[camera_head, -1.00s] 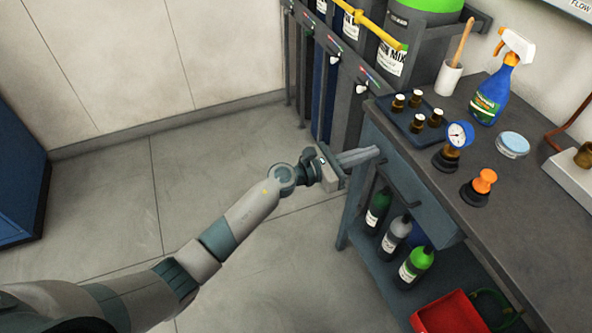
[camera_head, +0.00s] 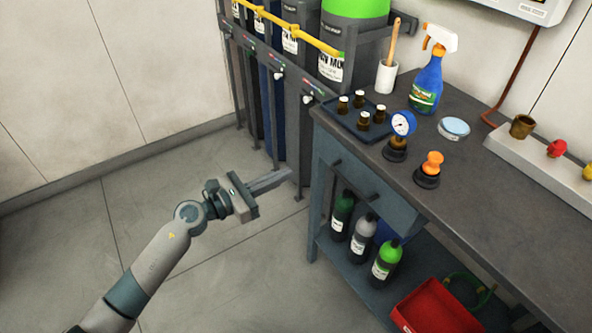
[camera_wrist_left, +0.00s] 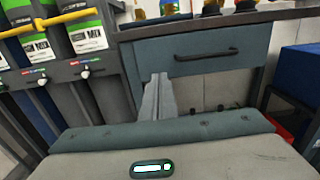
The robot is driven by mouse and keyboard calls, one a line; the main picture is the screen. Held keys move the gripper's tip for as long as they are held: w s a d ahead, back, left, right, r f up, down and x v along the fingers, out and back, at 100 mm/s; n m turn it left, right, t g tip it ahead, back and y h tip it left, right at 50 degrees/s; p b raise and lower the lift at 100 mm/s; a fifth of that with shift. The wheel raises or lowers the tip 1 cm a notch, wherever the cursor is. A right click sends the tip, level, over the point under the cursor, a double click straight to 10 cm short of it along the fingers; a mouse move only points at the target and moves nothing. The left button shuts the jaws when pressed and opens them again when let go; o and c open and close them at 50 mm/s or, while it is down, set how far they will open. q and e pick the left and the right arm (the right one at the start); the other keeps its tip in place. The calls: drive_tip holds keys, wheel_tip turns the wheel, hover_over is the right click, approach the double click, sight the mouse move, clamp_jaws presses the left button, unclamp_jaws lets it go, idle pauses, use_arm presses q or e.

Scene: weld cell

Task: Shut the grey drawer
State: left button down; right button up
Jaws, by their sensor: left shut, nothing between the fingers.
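The grey drawer (camera_head: 396,206) is a blue-grey front under the workbench top, with a dark bar handle (camera_head: 357,184). In the left wrist view the drawer front (camera_wrist_left: 228,75) lies across the upper middle, with its handle (camera_wrist_left: 206,54) facing me. It looks close to flush with the bench; any small gap is too hard to tell. My left gripper (camera_head: 284,178) is shut and empty, left of the bench and apart from the drawer. Its fingers (camera_wrist_left: 158,90) point toward the drawer's left part in the wrist view. My right gripper is out of view.
The workbench (camera_head: 470,185) carries a spray bottle (camera_head: 427,85), a gauge (camera_head: 402,126) and a tray of small bottles (camera_head: 347,117). Bottles and a red bin (camera_head: 436,309) sit on the lower shelf. A gas cylinder rack (camera_head: 307,110) stands beyond the bench. Floor at left is free.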

use_arm(q)
drive_tip(key=shift+v, duration=0.85)
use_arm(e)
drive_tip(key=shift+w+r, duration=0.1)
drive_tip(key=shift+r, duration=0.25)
use_arm(q)
drive_tip(key=shift+f, duration=0.1)
